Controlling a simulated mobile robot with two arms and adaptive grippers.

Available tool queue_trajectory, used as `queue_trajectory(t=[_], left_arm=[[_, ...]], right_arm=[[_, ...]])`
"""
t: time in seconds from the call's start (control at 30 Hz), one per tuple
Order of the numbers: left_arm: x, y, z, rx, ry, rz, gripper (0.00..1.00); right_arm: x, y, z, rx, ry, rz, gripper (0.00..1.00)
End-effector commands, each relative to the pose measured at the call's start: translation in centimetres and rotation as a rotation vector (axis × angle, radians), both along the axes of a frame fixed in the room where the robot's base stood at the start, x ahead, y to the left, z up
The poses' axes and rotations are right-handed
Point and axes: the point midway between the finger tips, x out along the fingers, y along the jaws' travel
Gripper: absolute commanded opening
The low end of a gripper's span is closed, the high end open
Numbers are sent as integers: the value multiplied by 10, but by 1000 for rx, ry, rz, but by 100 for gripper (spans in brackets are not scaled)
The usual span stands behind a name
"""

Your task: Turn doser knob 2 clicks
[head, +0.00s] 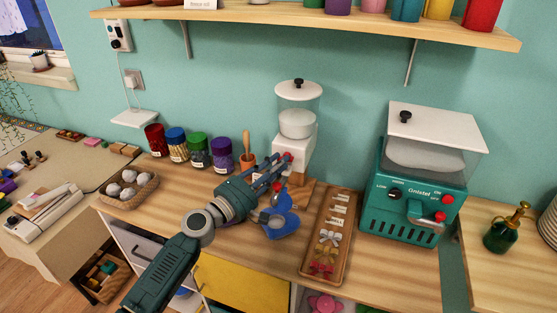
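The doser (293,143) is a white body with a clear hopper of white powder and a white lid with a black knob. It stands at the back of the wooden counter in the head view. A small red doser knob (288,156) shows on its front. My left gripper (279,165) reaches up from the lower left, with its fingertips at or very near the red knob. The fingers overlap the doser's front, so I cannot tell contact or how far they are spread. A blue scoop-like dish (281,223) is below the gripper. My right gripper is out of view.
A teal machine (412,195) with red knobs stands on the right. A wooden tray (316,262) of small items lies between it and the doser. Colored jars (198,152) and a mortar with pestle (247,158) stand left. A shelf (330,23) hangs above.

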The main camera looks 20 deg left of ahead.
Motion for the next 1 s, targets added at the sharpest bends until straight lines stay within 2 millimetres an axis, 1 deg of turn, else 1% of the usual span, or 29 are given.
queue_trajectory(t=[0.03,0.13,0.37,0.47,0.5,0.67,0.83,1.0], left_arm=[[3,-1,2,0,-1,0,21],[6,-2,1,0,0,1,21],[6,-3,1,0,0,1,21],[6,-3,1,0,0,1,3],[6,-3,1,0,0,1,0],[6,-2,1,6,-1,0,0],[6,-3,7,121,-2,-1,0],[6,-3,7,245,-6,-1,0]], right_arm=[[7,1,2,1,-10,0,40],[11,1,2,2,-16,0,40],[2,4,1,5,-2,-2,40],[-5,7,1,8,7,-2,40],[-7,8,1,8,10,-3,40],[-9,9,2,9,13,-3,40],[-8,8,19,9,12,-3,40],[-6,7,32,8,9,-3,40]])
